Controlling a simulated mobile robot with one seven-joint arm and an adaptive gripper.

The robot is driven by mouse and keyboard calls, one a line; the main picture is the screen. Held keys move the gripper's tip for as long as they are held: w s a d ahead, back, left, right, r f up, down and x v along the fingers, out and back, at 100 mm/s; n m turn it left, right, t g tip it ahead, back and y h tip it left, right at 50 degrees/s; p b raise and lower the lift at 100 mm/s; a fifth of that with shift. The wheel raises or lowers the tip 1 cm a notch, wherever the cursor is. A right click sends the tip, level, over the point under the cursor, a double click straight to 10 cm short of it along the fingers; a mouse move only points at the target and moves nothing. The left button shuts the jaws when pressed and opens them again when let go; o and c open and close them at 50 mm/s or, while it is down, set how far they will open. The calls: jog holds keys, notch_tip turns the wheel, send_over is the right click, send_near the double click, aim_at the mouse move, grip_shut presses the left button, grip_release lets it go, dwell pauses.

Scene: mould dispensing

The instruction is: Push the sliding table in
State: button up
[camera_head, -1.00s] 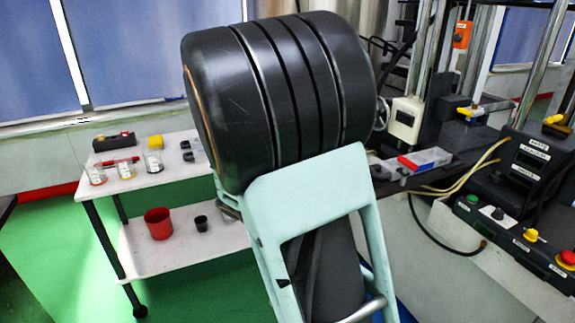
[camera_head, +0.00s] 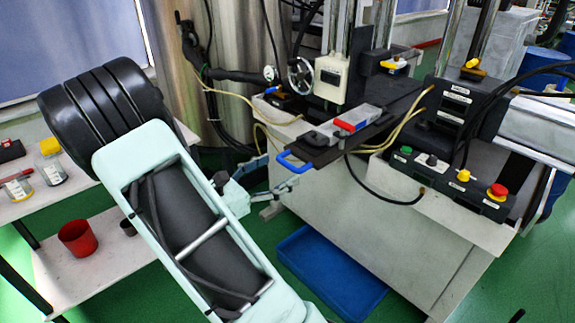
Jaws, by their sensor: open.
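The sliding table is a dark flat plate (camera_head: 330,150) that sticks out of the press machine toward the front. It has a blue handle (camera_head: 292,161) on its front left edge. A grey block (camera_head: 372,113) with red and blue parts lies on the plate. My gripper (camera_head: 282,168) is open at the blue handle, its fingers just below and to the left of it. I cannot tell whether they touch the handle. My arm hides part of the floor and the white shelf.
The control panel (camera_head: 450,180) with coloured buttons is to the right of the table. Yellow hoses (camera_head: 405,125) and a black cable run beside the plate. A blue tray (camera_head: 332,272) lies on the floor below. The white shelf (camera_head: 85,262) with a red cup (camera_head: 77,237) stands left.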

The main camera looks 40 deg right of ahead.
aim_at(286, 166)
jog(key=shift+w+d, duration=0.15)
jog(key=shift+d, duration=1.85)
jog(key=shift+c, duration=0.6)
jog(key=c, duration=1.3)
jog(key=shift+d, duration=0.15)
